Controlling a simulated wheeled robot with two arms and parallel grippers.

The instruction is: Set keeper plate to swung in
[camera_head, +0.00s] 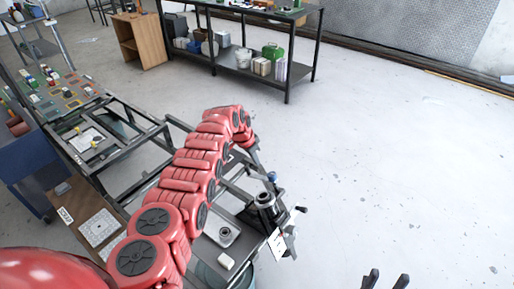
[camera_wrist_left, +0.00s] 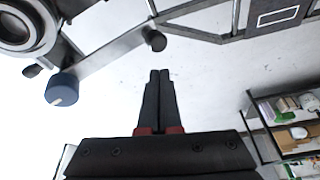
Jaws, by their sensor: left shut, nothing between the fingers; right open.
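A grey spring-suspension fixture (camera_head: 264,203) stands at the near end of the frame in the head view, with a blue knob (camera_head: 272,177) on top. In the left wrist view, a round ring-like part (camera_wrist_left: 25,28) is at the upper left, with the blue knob (camera_wrist_left: 62,88) below it and a flat grey bar (camera_wrist_left: 100,58) beside it. I cannot tell for sure which part is the keeper plate or how it is swung. My left gripper (camera_wrist_left: 158,78) is shut and empty, apart from the knob. My right gripper (camera_head: 385,281) is open and empty at the bottom edge.
A white marked card (camera_head: 277,244) hangs at the fixture's near side. A bench with small coloured parts (camera_head: 62,92) is at the left. A dark shelf table (camera_head: 262,80) stands at the back. The floor to the right is clear.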

